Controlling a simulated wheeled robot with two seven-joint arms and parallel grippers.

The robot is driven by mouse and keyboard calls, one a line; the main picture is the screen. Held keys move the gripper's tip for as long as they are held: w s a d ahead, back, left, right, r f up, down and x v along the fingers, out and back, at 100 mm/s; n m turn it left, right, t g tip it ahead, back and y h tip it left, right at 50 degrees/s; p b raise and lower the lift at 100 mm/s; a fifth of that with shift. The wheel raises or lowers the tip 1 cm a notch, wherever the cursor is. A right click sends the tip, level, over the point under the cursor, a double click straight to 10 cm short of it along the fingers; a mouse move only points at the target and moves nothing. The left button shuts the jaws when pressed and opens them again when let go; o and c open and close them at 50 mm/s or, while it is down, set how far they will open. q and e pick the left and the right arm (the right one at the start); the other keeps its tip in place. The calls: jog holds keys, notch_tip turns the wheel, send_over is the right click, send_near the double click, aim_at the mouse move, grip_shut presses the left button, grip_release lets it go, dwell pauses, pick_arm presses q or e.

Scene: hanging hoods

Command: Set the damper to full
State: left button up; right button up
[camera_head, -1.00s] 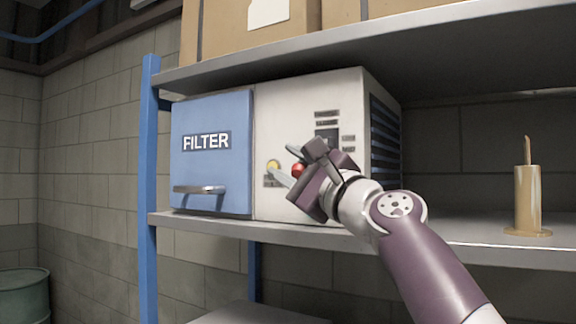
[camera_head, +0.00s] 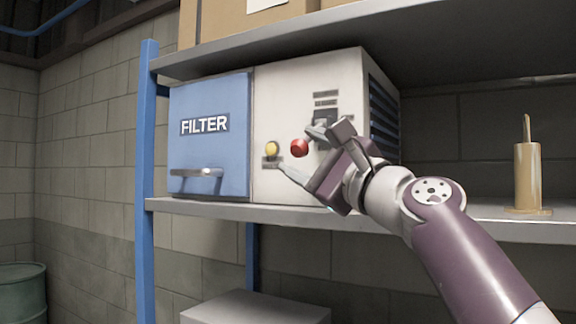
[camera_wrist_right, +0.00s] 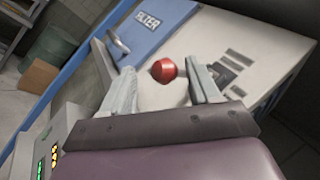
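A white box unit (camera_head: 285,98) with a blue FILTER door (camera_head: 215,105) stands on the shelf. Its front carries a red knob (camera_head: 299,147), a yellow button (camera_head: 271,149) and a dark panel with small labels (camera_head: 326,103). None of these has a readable damper label. My right gripper (camera_head: 295,147) is open in front of the red knob. In the right wrist view, the red knob (camera_wrist_right: 163,71) shows between the spread fingers of my right gripper (camera_wrist_right: 163,80). I cannot tell whether they touch it. The gripper hides part of the lower right front. My left gripper is not in view.
The upper shelf (camera_head: 440,50) runs close above the unit. A blue post (camera_head: 146,180) stands at the left. A tan cylinder with a thin stick (camera_head: 528,178) stands on the lower shelf at right. A green drum (camera_head: 22,290) is on the far left.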

pick_arm(q)
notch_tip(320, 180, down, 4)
jog(key=b, duration=0.3)
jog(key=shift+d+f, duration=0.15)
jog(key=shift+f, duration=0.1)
pick_arm(e)
jog(key=v, duration=0.8)
jog(key=shift+d, duration=0.25)
jog(key=shift+s, duration=0.15)
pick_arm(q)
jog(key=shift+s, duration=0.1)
